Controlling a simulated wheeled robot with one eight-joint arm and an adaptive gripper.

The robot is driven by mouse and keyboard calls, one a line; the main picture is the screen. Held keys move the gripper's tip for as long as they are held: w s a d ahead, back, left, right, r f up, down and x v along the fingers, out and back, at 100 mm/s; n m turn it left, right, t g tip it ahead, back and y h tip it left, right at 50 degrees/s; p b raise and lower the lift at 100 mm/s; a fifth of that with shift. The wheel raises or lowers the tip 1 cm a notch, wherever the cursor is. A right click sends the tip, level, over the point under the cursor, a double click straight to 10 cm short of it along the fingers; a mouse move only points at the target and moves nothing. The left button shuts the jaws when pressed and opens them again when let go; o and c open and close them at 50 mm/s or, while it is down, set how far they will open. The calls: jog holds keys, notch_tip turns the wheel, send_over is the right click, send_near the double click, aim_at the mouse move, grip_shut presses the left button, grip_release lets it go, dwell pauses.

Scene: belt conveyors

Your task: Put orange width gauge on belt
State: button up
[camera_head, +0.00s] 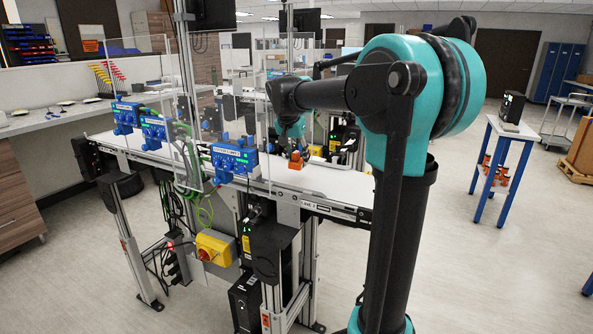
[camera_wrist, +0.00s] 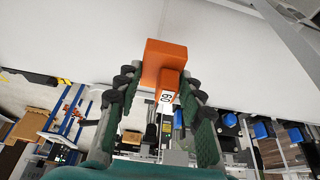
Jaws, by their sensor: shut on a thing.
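The orange width gauge (camera_wrist: 165,60) is block-shaped, with a narrower part bearing a white "60" label facing the wrist camera. My gripper (camera_wrist: 161,86) is shut on that narrower part, with a dark finger on each side. In the head view the small orange gauge (camera_head: 296,163) shows below my gripper (camera_head: 291,153), at the white belt (camera_head: 340,184). The belt surface (camera_wrist: 80,35) fills the upper part of the wrist view. I cannot tell whether the gauge touches the belt or hangs just above it.
Blue devices (camera_head: 234,162) line the belt's near side, beside clear upright panels (camera_head: 240,100). A yellow box with a red knob (camera_head: 215,248) hangs below. A blue-legged table (camera_head: 503,135) stands right. The belt's right end is clear, and open floor lies at front left.

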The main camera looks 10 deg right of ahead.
aim_at(297, 169)
notch_tip(297, 169, down, 4)
jog(key=shift+f, duration=0.1)
jog(key=shift+a+f, duration=0.15)
jog(key=shift+f, duration=0.1)
jog(key=o, duration=1.2)
jog(key=v, duration=1.2)
jog(key=shift+r, duration=0.1)
